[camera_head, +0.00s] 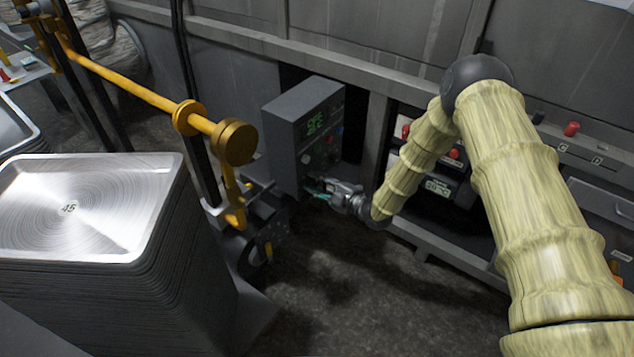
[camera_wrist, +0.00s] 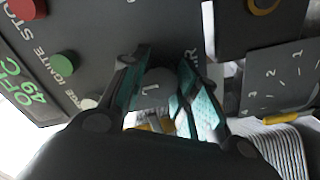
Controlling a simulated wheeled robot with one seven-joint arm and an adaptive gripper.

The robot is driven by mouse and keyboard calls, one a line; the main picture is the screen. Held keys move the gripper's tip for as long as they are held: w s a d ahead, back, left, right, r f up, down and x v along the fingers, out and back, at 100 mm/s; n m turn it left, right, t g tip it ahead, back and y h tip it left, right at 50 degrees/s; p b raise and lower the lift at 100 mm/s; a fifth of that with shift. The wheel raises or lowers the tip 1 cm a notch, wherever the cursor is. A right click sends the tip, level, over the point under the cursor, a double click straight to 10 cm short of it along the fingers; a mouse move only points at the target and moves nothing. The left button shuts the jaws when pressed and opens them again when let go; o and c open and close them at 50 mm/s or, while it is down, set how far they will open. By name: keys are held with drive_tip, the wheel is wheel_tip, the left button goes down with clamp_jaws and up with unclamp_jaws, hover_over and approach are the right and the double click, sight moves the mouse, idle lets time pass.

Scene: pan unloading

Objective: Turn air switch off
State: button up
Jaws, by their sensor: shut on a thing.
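A grey control box (camera_head: 290,135) with a green display stands at the back, centre of the head view. In the wrist view its dark face (camera_wrist: 105,35) shows tilted, with green text reading OFF and 49 C. My gripper (camera_head: 318,187) is at the lower part of the box. In the wrist view, my gripper's teal-padded fingers (camera_wrist: 165,95) are shut around a round grey knob (camera_wrist: 158,80), one finger on each side. The label by the knob is mostly hidden; only a letter R shows beside the right finger.
A red button (camera_wrist: 27,8) and a green button (camera_wrist: 65,65) sit on the same panel. A yellow bar (camera_head: 130,88) with a round end stands left of the box. A stack of metal pans (camera_head: 75,210) fills the left foreground. The dark floor below my arm is clear.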

drive_tip(key=n, duration=0.4)
drive_tip(key=shift+n, duration=2.3)
drive_tip(key=o, duration=1)
drive_tip(key=shift+o, duration=0.2)
drive_tip(key=v, duration=1.2)
drive_tip(key=shift+f, duration=0.1)
